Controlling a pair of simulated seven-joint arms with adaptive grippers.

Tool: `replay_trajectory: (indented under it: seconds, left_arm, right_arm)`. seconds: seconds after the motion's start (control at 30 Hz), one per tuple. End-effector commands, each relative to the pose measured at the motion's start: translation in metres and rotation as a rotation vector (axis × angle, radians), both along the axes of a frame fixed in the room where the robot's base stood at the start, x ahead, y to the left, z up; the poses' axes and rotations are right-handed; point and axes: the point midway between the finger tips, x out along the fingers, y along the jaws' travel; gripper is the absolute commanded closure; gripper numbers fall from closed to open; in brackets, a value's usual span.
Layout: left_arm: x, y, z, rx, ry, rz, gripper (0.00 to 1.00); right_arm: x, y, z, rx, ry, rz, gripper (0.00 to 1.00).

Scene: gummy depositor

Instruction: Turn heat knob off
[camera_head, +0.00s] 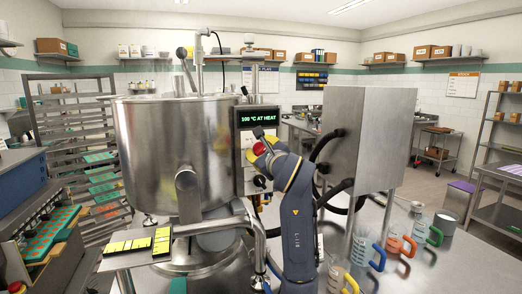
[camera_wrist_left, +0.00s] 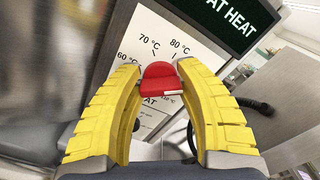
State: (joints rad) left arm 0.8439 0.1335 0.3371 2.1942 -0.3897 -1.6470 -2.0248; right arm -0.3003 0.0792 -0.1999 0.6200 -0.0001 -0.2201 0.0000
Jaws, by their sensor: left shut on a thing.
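The red heat knob (camera_wrist_left: 160,76) sits on a white dial panel (camera_wrist_left: 147,45) marked 60, 70 and 80 °C, with more marks hidden behind the fingers and knob. My left gripper (camera_wrist_left: 160,70) has its yellow fingers closed on either side of the knob. In the head view the left gripper (camera_head: 262,149) is at the control panel, and the red knob (camera_head: 258,148) shows only in small part. The display (camera_head: 258,117) above reads "100 °C AT HEAT". My right gripper is in neither view.
A large steel kettle (camera_head: 150,150) stands left of the panel, with a pipe in front. A black knob (camera_head: 260,181) is below the heat knob. A steel cabinet (camera_head: 370,135) with black hoses is close on the right. Jugs with coloured handles (camera_head: 395,240) stand at the lower right.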

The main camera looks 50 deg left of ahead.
Motion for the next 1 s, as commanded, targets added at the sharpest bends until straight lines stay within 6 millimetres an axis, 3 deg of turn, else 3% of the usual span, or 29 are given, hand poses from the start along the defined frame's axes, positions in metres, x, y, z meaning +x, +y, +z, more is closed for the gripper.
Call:
replay_trajectory:
  seconds: [0.4, 0.47, 0.6, 1.0]
  left_arm:
    - [-0.0022, 0.0006, 0.0005, -0.14, -0.375, 0.0, 0.93]
    - [-0.0026, 0.0007, 0.0005, -0.161, -0.429, 0.0, 1.0]
    - [-0.0041, 0.0016, -0.0013, -0.21, -0.55, 0.005, 1.0]
    - [-0.0059, 0.0029, -0.0008, -0.205, -0.546, 0.009, 0.56]
  right_arm:
    - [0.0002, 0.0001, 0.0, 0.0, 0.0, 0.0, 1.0]
    - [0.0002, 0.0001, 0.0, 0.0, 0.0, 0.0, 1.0]
    - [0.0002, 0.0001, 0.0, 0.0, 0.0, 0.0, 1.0]
    - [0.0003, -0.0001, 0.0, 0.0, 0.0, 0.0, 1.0]
